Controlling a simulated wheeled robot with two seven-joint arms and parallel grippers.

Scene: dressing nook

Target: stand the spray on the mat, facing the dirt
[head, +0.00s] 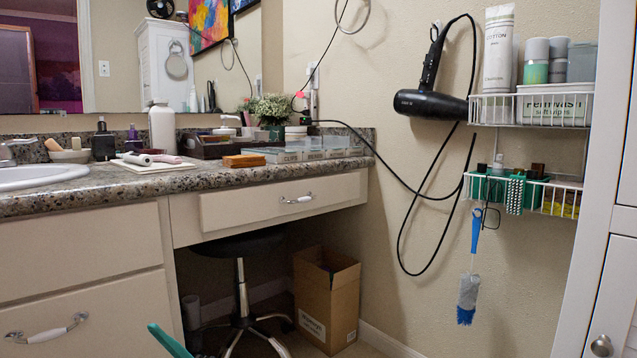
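A white bottle (162,128) stands upright on the granite counter in front of the mirror. I cannot tell whether it is the spray, and no nozzle is clear on it. A flat white piece (125,166), which could be a mat or a tray, lies near the counter's front edge. No dirt can be made out. Neither of my grippers is in view.
The counter (213,177) also holds a sink (35,176), a brown block (243,160), clear bins (318,150) and a plant (270,108). A stool (240,243) and cardboard box (326,295) stand below. A hair dryer (430,104) and wire shelves (497,111) hang at right.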

